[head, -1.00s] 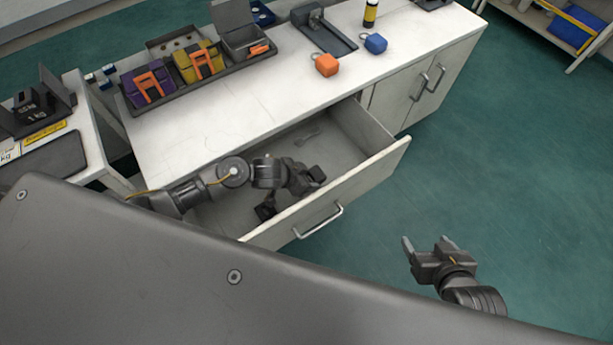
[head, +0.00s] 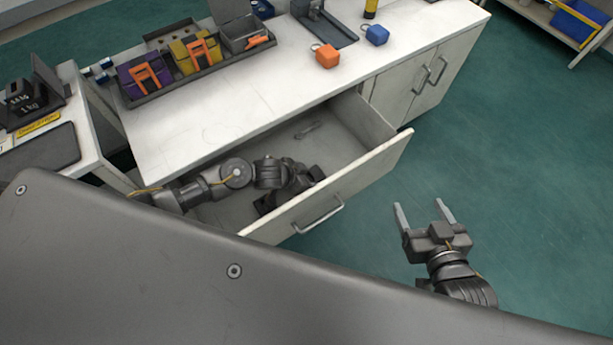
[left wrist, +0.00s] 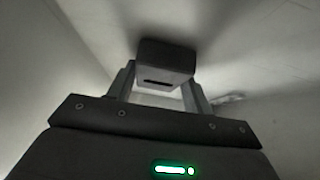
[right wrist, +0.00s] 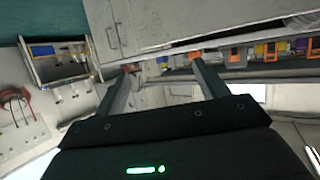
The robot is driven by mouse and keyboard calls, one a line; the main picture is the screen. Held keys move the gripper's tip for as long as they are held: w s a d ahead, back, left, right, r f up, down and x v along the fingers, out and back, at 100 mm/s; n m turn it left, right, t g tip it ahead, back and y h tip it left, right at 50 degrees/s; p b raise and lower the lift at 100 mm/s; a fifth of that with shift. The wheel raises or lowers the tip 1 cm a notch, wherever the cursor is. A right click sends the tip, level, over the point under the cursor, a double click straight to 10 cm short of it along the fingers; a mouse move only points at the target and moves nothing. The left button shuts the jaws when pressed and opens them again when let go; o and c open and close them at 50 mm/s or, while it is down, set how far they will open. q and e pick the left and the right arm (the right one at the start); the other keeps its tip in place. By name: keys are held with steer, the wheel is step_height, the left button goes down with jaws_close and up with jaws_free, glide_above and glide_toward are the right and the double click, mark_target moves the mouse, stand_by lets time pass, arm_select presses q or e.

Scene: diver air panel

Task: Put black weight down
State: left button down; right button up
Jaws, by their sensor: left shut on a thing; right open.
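The black weight (left wrist: 165,62), a dark block with a slot in its face, sits between the two fingers of my left gripper in the left wrist view. My left gripper (head: 290,190) is shut on it, down inside the open drawer (head: 345,172). In the head view the weight cannot be clearly told apart from the dark gripper. A pale drawer surface lies close beyond the weight; whether they touch is unclear. My right gripper (head: 420,206) is open and empty, over the green floor right of the drawer.
A small pale tool (head: 307,130) lies in the drawer. The white counter (head: 200,128) above holds a tray of purple and yellow pouches, an orange block (head: 327,56) and a blue block (head: 377,35). A side table at left holds other dark weights (head: 30,105).

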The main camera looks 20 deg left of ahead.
mark_target(309, 177)
arm_select(q)
steer(key=c, duration=0.6)
jaws_free()
arm_select(e)
steer(key=shift+r, duration=0.1)
arm_select(q)
steer(key=shift+r, duration=0.2)
steer(key=p+v, duration=0.2)
steer(key=v, duration=0.2)
steer(key=shift+p+v, duration=1.45)
steer(key=shift+v, duration=2.55)
arm_select(e)
steer(key=s+d+f+m+g+h, duration=0.2)
steer(key=s+d+f+g+h, duration=0.2)
steer(key=s+d+f+g, duration=0.5)
steer(key=shift+s+f+h, duration=0.3)
steer(key=shift+s+f, duration=0.15)
steer(key=shift+s, duration=0.2)
arm_select(q)
steer(key=shift+s+f, duration=0.1)
steer(key=shift+f, duration=0.05)
